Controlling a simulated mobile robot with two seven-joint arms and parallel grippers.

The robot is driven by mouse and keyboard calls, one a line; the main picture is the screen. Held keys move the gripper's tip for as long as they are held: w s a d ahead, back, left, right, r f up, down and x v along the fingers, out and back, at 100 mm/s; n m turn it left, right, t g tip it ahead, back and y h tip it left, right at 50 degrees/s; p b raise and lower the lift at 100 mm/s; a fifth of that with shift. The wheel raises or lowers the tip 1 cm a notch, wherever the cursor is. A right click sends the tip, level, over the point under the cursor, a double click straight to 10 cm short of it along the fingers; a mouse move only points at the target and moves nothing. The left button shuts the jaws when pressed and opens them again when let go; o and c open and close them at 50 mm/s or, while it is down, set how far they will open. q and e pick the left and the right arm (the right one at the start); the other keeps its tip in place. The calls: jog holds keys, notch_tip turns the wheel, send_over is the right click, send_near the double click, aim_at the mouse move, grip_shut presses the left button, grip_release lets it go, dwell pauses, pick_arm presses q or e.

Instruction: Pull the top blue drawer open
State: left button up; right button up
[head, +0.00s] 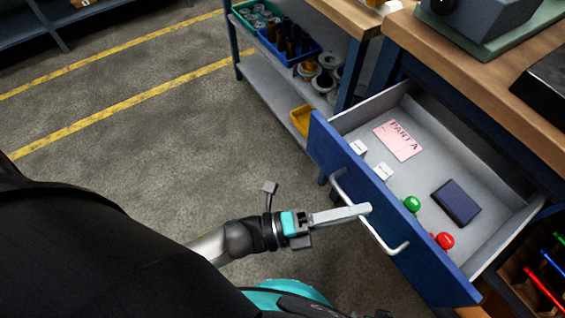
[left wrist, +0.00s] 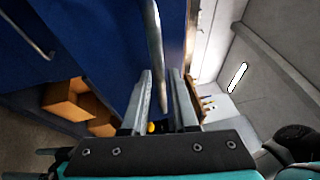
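The top blue drawer (head: 323,146) is pulled well out of the bench in the head view, its grey inside showing. Its metal bar handle (head: 385,238) runs along the front. My left gripper (head: 368,209) is at the middle of this handle, its fingers covering part of the bar. In the left wrist view the handle bar (left wrist: 156,45) runs between the two fingers of my left gripper (left wrist: 160,75). The fingers stand apart, with narrow gaps seen beside the bar. My right gripper is not in view.
The drawer holds a pink card (head: 397,141), a dark blue box (head: 456,202), a green knob (head: 411,204), a red knob (head: 444,241) and small white labels. A shelf with bins (head: 272,90) stands behind. Floor to the left is clear. Another handle (left wrist: 38,38) shows on blue metal.

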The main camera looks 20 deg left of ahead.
pick_arm(q)
jog(key=v, duration=1.4)
jog(key=shift+s+p, duration=0.15)
jog(key=shift+p, duration=0.25)
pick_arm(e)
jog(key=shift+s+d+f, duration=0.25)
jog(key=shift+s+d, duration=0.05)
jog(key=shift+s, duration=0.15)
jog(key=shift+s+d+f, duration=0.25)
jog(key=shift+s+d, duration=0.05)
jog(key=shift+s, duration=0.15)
pick_arm(q)
jog(key=shift+a, duration=0.15)
